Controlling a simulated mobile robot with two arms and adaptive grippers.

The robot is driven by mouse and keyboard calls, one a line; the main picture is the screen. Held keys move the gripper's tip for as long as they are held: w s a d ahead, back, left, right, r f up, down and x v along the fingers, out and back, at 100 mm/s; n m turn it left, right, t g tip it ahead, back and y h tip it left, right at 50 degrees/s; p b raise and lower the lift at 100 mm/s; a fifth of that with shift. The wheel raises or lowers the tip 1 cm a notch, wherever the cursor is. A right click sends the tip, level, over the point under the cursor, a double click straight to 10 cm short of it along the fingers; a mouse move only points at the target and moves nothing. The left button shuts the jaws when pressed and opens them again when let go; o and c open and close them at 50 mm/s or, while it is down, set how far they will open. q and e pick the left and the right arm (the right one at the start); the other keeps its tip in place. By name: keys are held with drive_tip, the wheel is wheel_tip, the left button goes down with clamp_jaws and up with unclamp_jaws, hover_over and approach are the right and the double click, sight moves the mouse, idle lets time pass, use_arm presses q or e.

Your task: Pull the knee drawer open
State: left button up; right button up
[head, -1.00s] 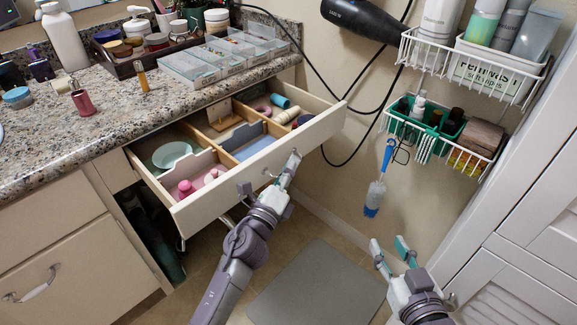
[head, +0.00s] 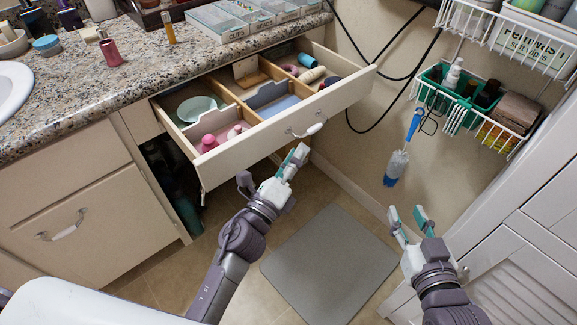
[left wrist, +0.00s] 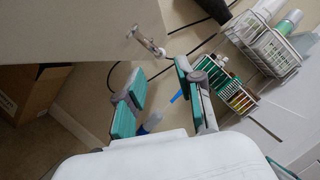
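The knee drawer (head: 235,160) under the granite counter stands pulled out, its inside showing. Its pale bar handle (head: 308,131) is on the front panel. In the left wrist view the drawer front (left wrist: 80,28) fills the upper left, with the handle (left wrist: 150,42) beyond my fingers. My left gripper (head: 293,161) is below and in front of the handle, apart from it. Its fingers are spread with nothing between them in the left wrist view (left wrist: 162,98). My right gripper (head: 411,224) is open and empty at the right, away from the drawer.
Dividers in the drawer separate a pale green bowl (head: 196,108), pink bottles (head: 209,143) and rolls. A wire basket (head: 475,115) and a blue brush (head: 398,160) hang on the right wall. A white louvred cabinet (head: 520,235) stands at right. A grey mat (head: 330,265) lies on the floor.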

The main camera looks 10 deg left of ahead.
use_arm(q)
drive_tip(key=shift+v, duration=1.75)
drive_tip(key=shift+s, duration=0.1)
